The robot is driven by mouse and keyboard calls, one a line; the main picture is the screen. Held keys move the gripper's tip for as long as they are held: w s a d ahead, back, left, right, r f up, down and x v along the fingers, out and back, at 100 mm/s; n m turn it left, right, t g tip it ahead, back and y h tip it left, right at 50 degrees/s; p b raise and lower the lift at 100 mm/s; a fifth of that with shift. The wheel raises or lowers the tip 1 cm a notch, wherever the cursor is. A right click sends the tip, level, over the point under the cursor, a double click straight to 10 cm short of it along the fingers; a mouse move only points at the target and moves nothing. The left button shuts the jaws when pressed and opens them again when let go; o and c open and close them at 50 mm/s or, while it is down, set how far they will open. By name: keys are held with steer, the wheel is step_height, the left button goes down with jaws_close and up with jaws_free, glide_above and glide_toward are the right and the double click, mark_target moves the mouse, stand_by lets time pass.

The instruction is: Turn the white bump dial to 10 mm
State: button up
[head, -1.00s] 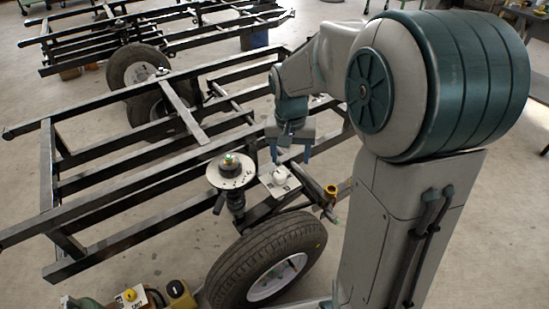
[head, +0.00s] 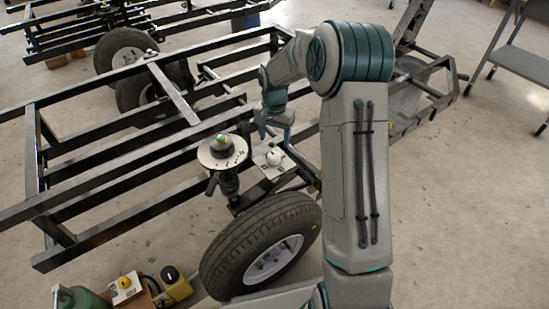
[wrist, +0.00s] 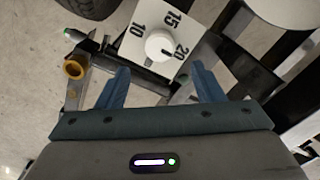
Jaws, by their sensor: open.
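The white bump dial (head: 274,158) is a round knob on a white plate (head: 262,166) on the trailer frame beside the wheel. In the wrist view the knob (wrist: 159,46) sits on a plate (wrist: 146,14) printed 10, 15 and 20. A dark mark on the knob appears to point towards the 20. My gripper (head: 275,139) is open just above and behind the dial. In the wrist view its two blue fingers (wrist: 160,70) are spread, with the knob ahead of the gap between them and nothing held. Contact with the knob is not visible.
The tyre (head: 262,248) is in front, and black frame rails (head: 120,220) run alongside. A brass-coloured fitting (wrist: 74,67) lies left of the fingers. Open floor (head: 455,220) lies to the right.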

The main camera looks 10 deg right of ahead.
mark_target(274, 154)
step_height(274, 154, down, 9)
steer(key=b, duration=0.3)
steer(key=shift+r, duration=0.2)
steer(key=c, duration=1)
